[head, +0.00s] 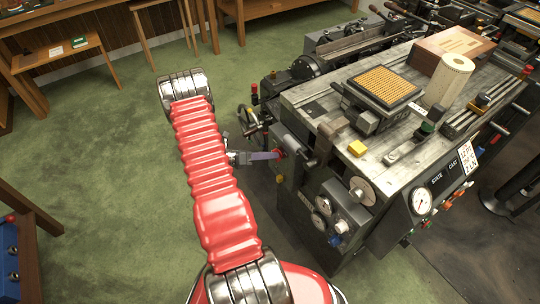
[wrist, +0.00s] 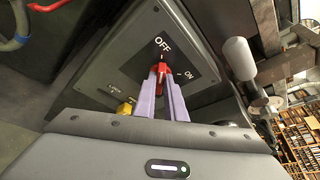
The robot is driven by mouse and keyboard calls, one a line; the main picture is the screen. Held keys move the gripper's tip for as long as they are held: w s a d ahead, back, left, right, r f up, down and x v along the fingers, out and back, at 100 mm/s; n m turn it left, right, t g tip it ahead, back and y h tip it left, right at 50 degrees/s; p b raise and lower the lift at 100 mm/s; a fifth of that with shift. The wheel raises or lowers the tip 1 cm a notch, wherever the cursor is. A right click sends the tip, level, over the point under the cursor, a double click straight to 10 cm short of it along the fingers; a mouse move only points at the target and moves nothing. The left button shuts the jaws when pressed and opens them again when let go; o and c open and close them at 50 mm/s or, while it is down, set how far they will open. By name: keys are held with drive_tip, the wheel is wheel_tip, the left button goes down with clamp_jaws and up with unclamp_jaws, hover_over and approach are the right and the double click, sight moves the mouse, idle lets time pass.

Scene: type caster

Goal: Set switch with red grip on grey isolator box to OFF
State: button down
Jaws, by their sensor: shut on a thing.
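The grey isolator box (wrist: 103,75) fills the middle of the wrist view, with a black label plate marked OFF at the top and ON to the right. The switch's red grip (wrist: 160,72) stands on this plate, its upper end close under the word OFF. My gripper (wrist: 163,72) has its two purple fingers shut on the red grip, which partly hides the switch's base. In the head view the box (head: 289,143) sits on the machine's left end, and my gripper (head: 279,154) reaches it from the left at the red grip.
A yellow part (wrist: 125,108) sits low on the box, left of my fingers. A pale-knobbed lever (wrist: 240,58) stands to the right. A handwheel (head: 248,120) is behind my gripper in the head view. Green floor left of the machine is free.

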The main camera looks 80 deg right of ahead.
drive_tip(key=shift+f+n, duration=0.15)
drive_tip(key=shift+n, duration=0.25)
drive_tip(key=c, duration=1.8)
unclamp_jaws()
drive_tip(key=shift+g, duration=0.3)
drive_tip(key=shift+w, duration=0.1)
drive_tip(key=v, duration=1.3)
drive_tip(key=shift+w+a+r, duration=0.15)
drive_tip(key=shift+w+r, duration=0.15)
drive_tip(key=shift+w, duration=0.05)
